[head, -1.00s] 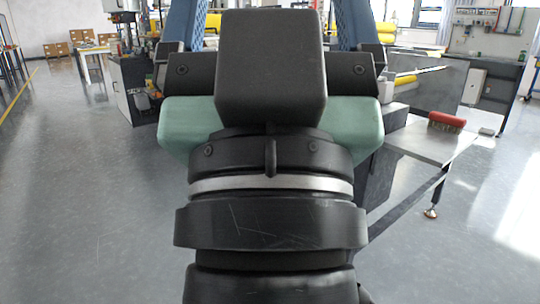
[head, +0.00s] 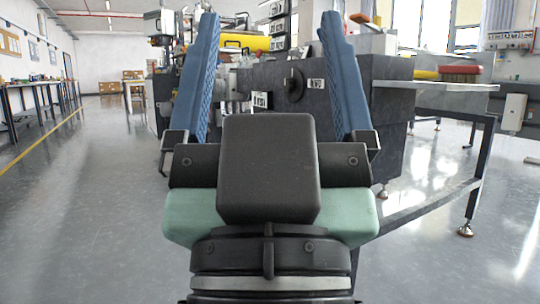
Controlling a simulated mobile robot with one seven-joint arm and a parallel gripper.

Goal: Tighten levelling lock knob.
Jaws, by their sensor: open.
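A round black knob (head: 293,84) sits on the dark front face of the machine (head: 381,130), between small white labels too small to read. It looks like the levelling lock knob, though I cannot be sure. My gripper (head: 269,20) has two blue ribbed fingers spread wide, with nothing between them. In the picture the knob shows between the fingers, closer to the right one, and appears beyond them and apart from them. I cannot tell how tight the knob is. The right finger hides part of the machine's face.
A metal side table (head: 430,86) juts out to the right of the machine, with a red-and-tan brush (head: 460,73) on it and legs reaching the floor. Yellow rolls (head: 246,42) lie behind. A long workbench (head: 35,100) runs along the left. The floor at left is open.

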